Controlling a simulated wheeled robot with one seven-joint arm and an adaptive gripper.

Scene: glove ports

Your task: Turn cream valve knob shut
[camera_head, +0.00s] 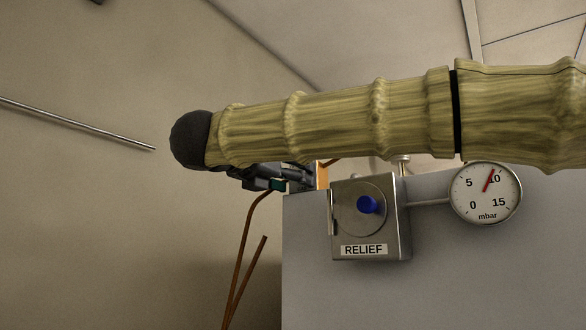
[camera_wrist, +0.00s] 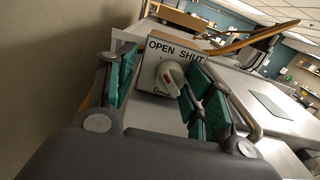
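The cream valve knob (camera_wrist: 173,80) sits on the front of a pale box (camera_wrist: 151,54) labelled OPEN and SHUT in the wrist view. Its grip bar slants from upper left to lower right, with a red mark near its upper end, on the OPEN side. My gripper (camera_wrist: 168,98) is open, with teal pads left and right of the knob. The right pads look closer to it than the left; whether they touch is unclear. Lettering below the knob is partly hidden. In the head view my gripper (camera_head: 277,182) shows only partly below my sleeved arm, and the cream knob is hidden.
A metal RELIEF box (camera_head: 390,243) with a blue knob (camera_head: 368,204) is right of my gripper. A pipe joins it to a gauge (camera_head: 486,204) reading just under 10 mbar. Copper-coloured tubes (camera_head: 243,270) and a thin rod (camera_head: 80,126) are at left. A wall (camera_wrist: 60,60) lies left in the wrist view.

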